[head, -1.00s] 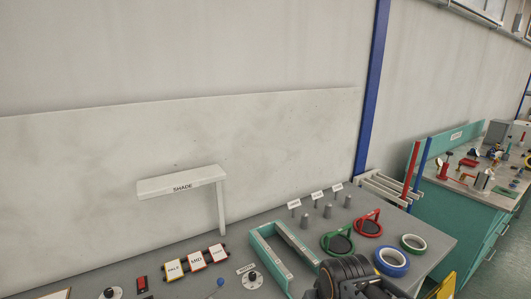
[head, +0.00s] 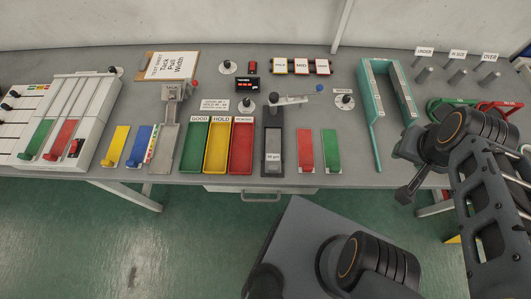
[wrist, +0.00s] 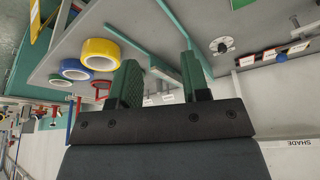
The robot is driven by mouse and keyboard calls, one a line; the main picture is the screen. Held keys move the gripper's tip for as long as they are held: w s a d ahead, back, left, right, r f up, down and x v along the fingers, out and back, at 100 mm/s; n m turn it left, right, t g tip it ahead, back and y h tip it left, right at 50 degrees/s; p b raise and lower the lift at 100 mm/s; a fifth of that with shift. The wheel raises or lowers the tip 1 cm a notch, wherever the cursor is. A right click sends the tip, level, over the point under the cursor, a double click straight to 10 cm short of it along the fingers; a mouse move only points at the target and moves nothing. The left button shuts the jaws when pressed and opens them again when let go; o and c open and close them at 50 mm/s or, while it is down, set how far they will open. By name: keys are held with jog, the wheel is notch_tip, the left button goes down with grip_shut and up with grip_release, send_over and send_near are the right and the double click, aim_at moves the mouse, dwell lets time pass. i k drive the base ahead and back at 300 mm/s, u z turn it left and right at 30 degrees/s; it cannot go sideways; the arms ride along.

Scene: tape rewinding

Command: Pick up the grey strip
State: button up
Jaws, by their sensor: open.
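Two things in the head view could be the grey strip, and I cannot tell which is meant. One is a long light-grey plate (head: 164,148) below a metal block with a red knob. The other is a grey piece (head: 273,140) in a dark frame with a small white label at its lower end. My gripper (wrist: 158,88) shows in the wrist view with its two green-padded fingers apart and nothing between them. It is far from both grey pieces. In the head view my arm reaches in at the right, and I cannot make out the fingers there.
Yellow (head: 115,147), blue (head: 138,147), red (head: 305,150) and green (head: 331,150) strips lie along the table's front edge. Green, yellow and red bins (head: 217,147) stand between. A teal frame (head: 372,110) stands at the right. The wrist view shows a yellow tape roll (wrist: 100,54).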

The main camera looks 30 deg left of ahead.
aim_at(273, 157)
jog(key=u, duration=1.65)
jog(key=k, duration=0.5)
jog(key=u, duration=1.85)
jog(key=i, duration=2.25)
jog(key=z, duration=4.1)
